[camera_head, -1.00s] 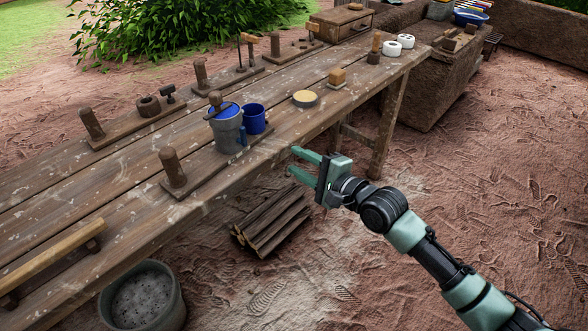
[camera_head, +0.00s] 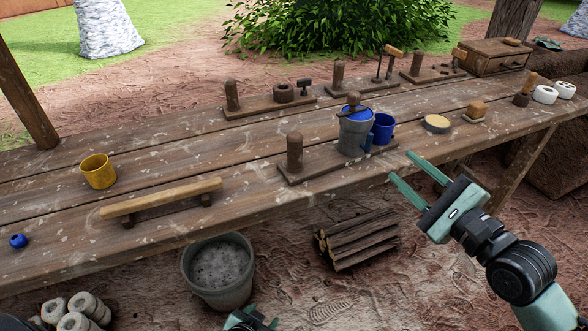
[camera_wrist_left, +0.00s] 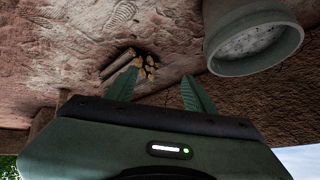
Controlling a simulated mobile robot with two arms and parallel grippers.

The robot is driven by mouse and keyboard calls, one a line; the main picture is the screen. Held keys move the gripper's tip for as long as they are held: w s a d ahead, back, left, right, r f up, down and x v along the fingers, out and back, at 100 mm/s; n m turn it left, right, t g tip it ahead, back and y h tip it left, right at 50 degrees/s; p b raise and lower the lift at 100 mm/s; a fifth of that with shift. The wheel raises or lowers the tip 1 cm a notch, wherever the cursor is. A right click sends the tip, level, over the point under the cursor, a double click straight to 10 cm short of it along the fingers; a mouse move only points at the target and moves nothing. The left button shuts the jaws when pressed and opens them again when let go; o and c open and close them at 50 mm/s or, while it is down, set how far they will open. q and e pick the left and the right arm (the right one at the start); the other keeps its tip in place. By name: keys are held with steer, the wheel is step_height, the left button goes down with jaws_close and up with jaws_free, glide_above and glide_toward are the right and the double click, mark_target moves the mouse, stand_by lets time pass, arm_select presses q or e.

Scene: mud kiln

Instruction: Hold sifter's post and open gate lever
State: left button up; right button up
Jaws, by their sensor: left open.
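The sifter, a grey can (camera_head: 354,134) with a blue inside and a dark bar with a wooden knob across its top, stands on a low wooden board. A wooden post (camera_head: 294,152) rises upright at the board's left end. A small blue tab, perhaps the gate lever (camera_head: 367,142), sits on the can's right side. My right gripper (camera_head: 403,168) is open and empty, in front of and right of the sifter, apart from it. My left gripper (camera_head: 250,314) is only partly in the head view, at the bottom edge. In the left wrist view it (camera_wrist_left: 160,88) is open and empty.
A blue mug (camera_head: 383,128) stands right beside the sifter. A yellow mug (camera_head: 98,171) and a raised wooden bar (camera_head: 162,197) are on the table's left. A grey bucket (camera_head: 218,272) and stacked firewood (camera_head: 358,240) are on the ground by the table's front edge.

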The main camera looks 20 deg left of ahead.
mark_target(293, 160)
arm_select(q)
steer(key=w+d+r+t+h, duration=0.1)
steer(key=w+d+r+t, duration=0.2)
steer(key=r, duration=1)
steer(key=w+d+r+m+t+h, duration=0.1)
steer(key=w+r+t, duration=0.3)
steer(key=r, duration=0.9)
steer(key=w+d+r+m+t+h, duration=0.1)
steer(key=w+d+r+t, duration=0.3)
steer(key=r, duration=0.9)
steer(key=shift+d+r+t+h, duration=0.35)
steer(key=shift+r+t+h, duration=0.05)
steer(key=shift+t+h, duration=0.1)
steer(key=w+a+n+y, duration=0.1)
steer(key=w+a+n+g+y, duration=0.1)
steer(key=a+n+y, duration=0.1)
steer(key=w+a+r+n+y, duration=0.1)
steer(key=n+y, duration=0.1)
steer(key=shift+w+a, duration=0.2)
steer(key=shift+a, duration=0.1)
steer(key=shift+w+a+n+g+y, duration=0.15)
steer(key=shift+a+n+g+y, duration=0.15)
steer(key=shift+a+n+g, duration=0.15)
steer(key=shift+w+f, duration=0.1)
steer(key=shift+w, duration=0.25)
steer(key=shift+w+a, duration=0.25)
steer(key=shift+w, duration=1.5)
steer(key=shift+w+a, duration=0.2)
steer(key=shift+w, duration=1.55)
